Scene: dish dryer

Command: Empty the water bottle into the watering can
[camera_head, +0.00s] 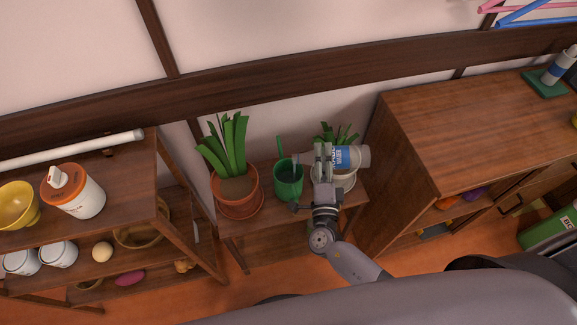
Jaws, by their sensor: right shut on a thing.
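The water bottle (355,157), clear with a blue label, lies about level in my right gripper (324,160), with one end pointing right. Its other end points left, toward the can, and is partly hidden by the gripper. The green watering can (289,182) stands on the small wooden table, just left of the gripper. The bottle is held above the table, beside and a little above the can. I cannot tell whether water is running out. My left gripper is not in view.
An orange pot (236,190) with a leafy plant stands left of the can. A pale pot (341,183) with another plant stands behind the gripper. A shelf (140,185) with crockery stands at the left, a wooden cabinet (460,130) at the right.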

